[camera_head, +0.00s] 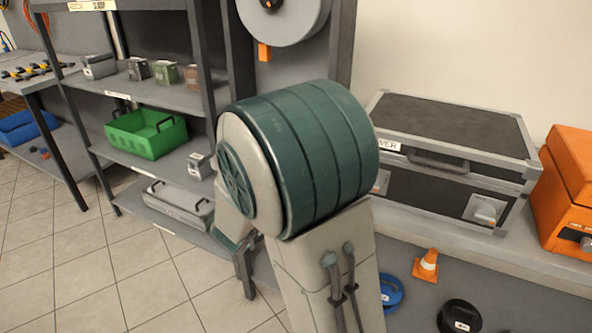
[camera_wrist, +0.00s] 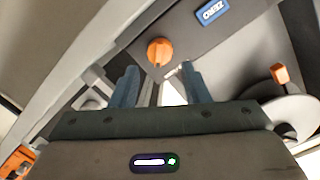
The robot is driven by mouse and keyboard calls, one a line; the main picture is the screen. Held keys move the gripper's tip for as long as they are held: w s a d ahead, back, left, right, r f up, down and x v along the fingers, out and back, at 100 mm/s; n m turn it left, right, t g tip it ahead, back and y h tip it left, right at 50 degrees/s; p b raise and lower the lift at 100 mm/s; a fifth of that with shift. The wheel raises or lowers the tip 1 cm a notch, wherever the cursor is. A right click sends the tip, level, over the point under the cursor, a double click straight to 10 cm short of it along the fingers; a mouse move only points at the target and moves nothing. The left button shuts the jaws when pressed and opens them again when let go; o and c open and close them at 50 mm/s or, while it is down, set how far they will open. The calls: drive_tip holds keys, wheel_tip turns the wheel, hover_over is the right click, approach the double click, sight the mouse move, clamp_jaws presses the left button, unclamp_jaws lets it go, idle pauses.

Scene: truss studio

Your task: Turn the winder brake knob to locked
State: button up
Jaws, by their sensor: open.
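An orange round knob (camera_wrist: 160,52), which looks like the winder brake knob, sits on a grey panel in the wrist view. Its setting is not readable to me. My gripper (camera_wrist: 158,76) is open, its two blue-grey fingers spread to either side below the knob in the picture. The knob lies beyond the fingertips, apparently not gripped. A pale reel (camera_wrist: 290,112) with an orange handle (camera_wrist: 280,75) is at the right of the wrist view. In the head view, a grey reel (camera_head: 300,22) hangs at the top, with an orange part (camera_head: 264,52) below it. My gripper is hidden there behind my arm.
A blue label (camera_wrist: 212,12) is on the panel. Shelves at left hold a green crate (camera_head: 146,140) and small boxes. A black case (camera_head: 450,130) and an orange case (camera_head: 568,185) stand on the right bench. A cone (camera_head: 427,266) stands below. The tiled floor at left is clear.

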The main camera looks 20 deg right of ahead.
drive_tip(key=f+v, duration=0.1)
drive_tip(key=v, duration=0.6)
drive_tip(key=shift+s+a+r+p, duration=0.25)
drive_tip(key=shift+a+r+p, duration=0.15)
drive_tip(key=shift+r, duration=0.1)
drive_tip(key=w+a+r+n+t+y+p, duration=0.1)
drive_tip(key=a+r+n+y+p, duration=0.95)
drive_tip(key=y, duration=0.35)
drive_tip(key=s+d+r+n+g+p, duration=0.2)
drive_tip(key=s+d+n+g+p, duration=0.1)
drive_tip(key=s, duration=0.5)
drive_tip(key=s+d+r+n+g+h+p, duration=0.1)
drive_tip(key=s+d+r+n+g+p, duration=0.1)
drive_tip(key=s+g, duration=0.3)
drive_tip(key=s+d+n+p, duration=0.1)
drive_tip(key=s, duration=0.3)
drive_tip(key=shift+s+r+n+p, duration=0.15)
drive_tip(key=shift+s+n+p, duration=0.15)
drive_tip(key=shift+n, duration=0.05)
